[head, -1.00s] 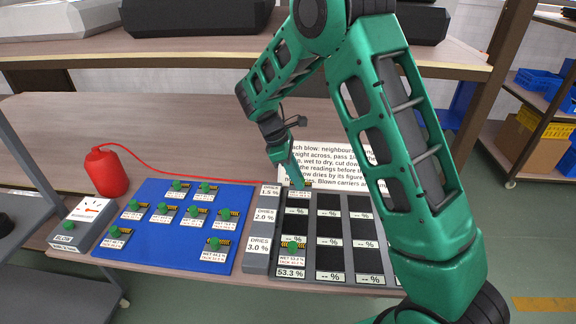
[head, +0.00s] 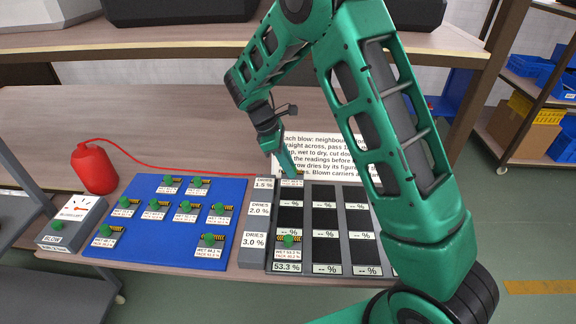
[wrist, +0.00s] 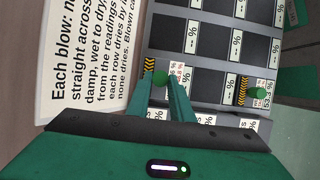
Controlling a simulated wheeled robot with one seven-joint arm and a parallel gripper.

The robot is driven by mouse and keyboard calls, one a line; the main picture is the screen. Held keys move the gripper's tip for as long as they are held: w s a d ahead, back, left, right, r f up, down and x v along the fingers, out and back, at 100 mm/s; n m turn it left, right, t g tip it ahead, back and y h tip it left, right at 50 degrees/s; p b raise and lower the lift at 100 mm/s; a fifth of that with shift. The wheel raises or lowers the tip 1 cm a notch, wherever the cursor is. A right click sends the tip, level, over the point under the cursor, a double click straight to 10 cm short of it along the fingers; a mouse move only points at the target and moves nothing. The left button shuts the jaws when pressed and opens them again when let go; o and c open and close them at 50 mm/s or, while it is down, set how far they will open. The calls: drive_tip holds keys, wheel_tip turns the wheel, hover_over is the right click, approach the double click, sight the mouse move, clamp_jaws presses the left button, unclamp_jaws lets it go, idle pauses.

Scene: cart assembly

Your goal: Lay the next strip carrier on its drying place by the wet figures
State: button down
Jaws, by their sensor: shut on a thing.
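My gripper (head: 292,176) is shut on the green knob of a strip carrier (wrist: 149,72), with a yellow-and-black striped end and a white label. It is at the back left slot of the dark drying rack (head: 375,270); I cannot tell whether the carrier touches the slot floor. Another carrier (head: 289,240) lies in the front left slot, above a 53.3 % display; it also shows in the wrist view (wrist: 258,94). The other slots I can see are empty and their displays read "-- %". Several more carriers (head: 209,241) lie on the blue mat (head: 150,245).
Row labels (head: 254,241) read dries 1.5, 2.0 and 3.0 %. An instruction sign (head: 325,150) stands behind the rack. A red bottle (head: 95,168) with a red hose and a grey blow box with a dial (head: 72,215) are at left. A shelf (head: 430,58) spans the back.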

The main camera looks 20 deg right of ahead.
drive_tip(key=shift+f, duration=1.9)
drive_tip(key=shift+s+f, duration=0.1)
drive_tip(key=shift+f, duration=0.6)
drive_tip(key=c, duration=1.5)
unclamp_jaws()
drive_tip(key=v, duration=0.2)
drive_tip(key=a+v, duration=0.1)
drive_tip(key=v, duration=0.2)
drive_tip(key=shift+w, duration=0.2)
drive_tip(key=w+a, duration=0.1)
drive_tip(key=a, duration=0.2)
drive_tip(key=w+a, duration=0.1)
drive_tip(key=a, duration=0.2)
drive_tip(key=w+a, duration=0.2)
drive_tip(key=a, duration=0.2)
drive_tip(key=shift+w, duration=0.1)
drive_tip(key=shift+a, duration=0.1)
